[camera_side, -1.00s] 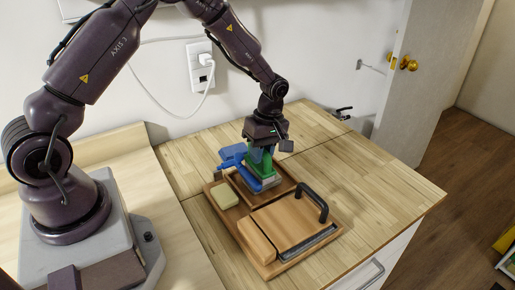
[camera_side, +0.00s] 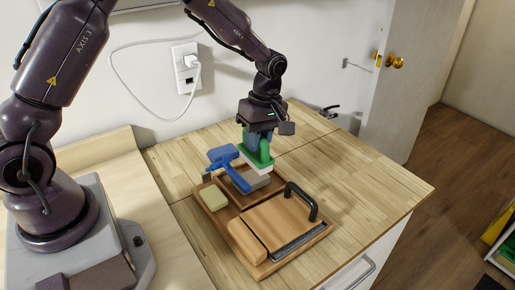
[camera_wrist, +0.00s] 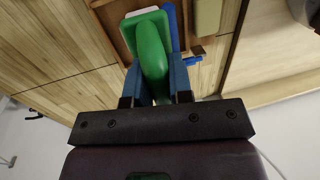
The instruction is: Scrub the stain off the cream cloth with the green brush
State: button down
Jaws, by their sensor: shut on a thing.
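My gripper (camera_side: 258,142) is shut on the green brush (camera_side: 264,154) and holds it upright, pale bristles down, over the back part of a wooden tray (camera_side: 262,271). In the wrist view the green brush (camera_wrist: 150,45) lies between my gripper's two blue fingers (camera_wrist: 155,72). In the side view its bristles are close above a grey block (camera_side: 252,180); I cannot tell if they touch. A blue brush-like tool (camera_side: 222,155) lies slanted in the tray, left of the green one. I see no cream cloth and no stain in these frames.
A pale yellow sponge (camera_side: 213,196) sits in the tray's left corner. The wooden counter (camera_side: 370,185) right of the tray is clear. A wall socket (camera_side: 187,65) with a cable is behind.

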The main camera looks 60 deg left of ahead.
jog(key=shift+r, duration=1)
